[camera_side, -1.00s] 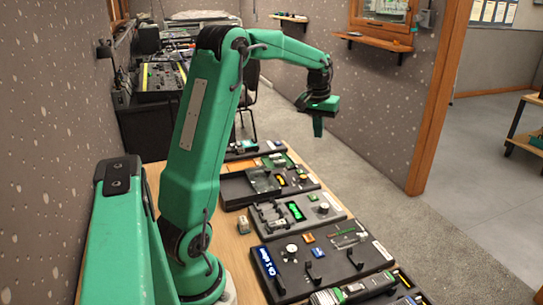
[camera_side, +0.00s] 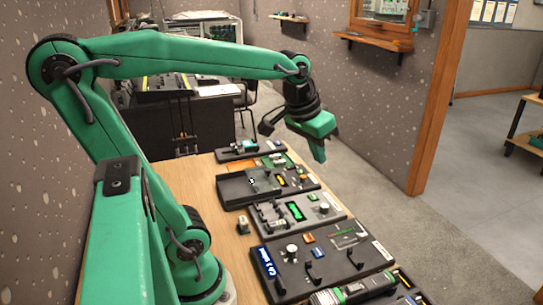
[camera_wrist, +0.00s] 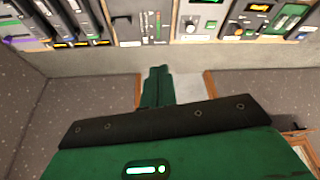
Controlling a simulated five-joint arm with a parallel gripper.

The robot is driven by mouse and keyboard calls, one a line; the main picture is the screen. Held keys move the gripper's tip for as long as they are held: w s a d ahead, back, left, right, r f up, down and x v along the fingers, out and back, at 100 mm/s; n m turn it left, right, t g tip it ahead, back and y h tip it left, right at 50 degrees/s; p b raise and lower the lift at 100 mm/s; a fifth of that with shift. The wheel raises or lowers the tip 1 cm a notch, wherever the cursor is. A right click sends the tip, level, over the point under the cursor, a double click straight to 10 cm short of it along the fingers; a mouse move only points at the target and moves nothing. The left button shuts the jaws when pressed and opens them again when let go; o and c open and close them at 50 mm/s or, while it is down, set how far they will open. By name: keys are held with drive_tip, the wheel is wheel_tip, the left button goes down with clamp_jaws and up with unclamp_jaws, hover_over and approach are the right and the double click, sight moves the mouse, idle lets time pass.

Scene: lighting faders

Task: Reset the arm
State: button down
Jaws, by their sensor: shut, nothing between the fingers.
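My gripper (camera_side: 319,151) hangs in the air in the side view, beyond the right edge of the table and above the grey floor. Its green fingers are shut together and hold nothing. In the wrist view the closed fingers (camera_wrist: 158,86) point up toward the row of panels, with a gap between them and the panels. My green arm reaches across the table from the left, its upper link nearly level.
Several dark panels with knobs, faders and switches lie along the wooden table (camera_side: 190,173). One near panel (camera_side: 326,262) carries black levers. A mixing desk (camera_side: 165,88) stands behind. A brown post (camera_side: 440,95) rises at right.

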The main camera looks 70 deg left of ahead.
drive_tip(key=s+d+f+m+t, duration=0.1)
drive_tip(key=s+d+f+m, duration=0.1)
drive_tip(key=s+d, duration=0.3)
drive_tip(key=s+f, duration=0.1)
drive_tip(key=s, duration=0.1)
drive_tip(key=shift+s+d+m+h, duration=0.25)
drive_tip(key=shift+s+m+h, duration=0.05)
drive_tip(key=shift+s+h, duration=0.1)
idle(0.6)
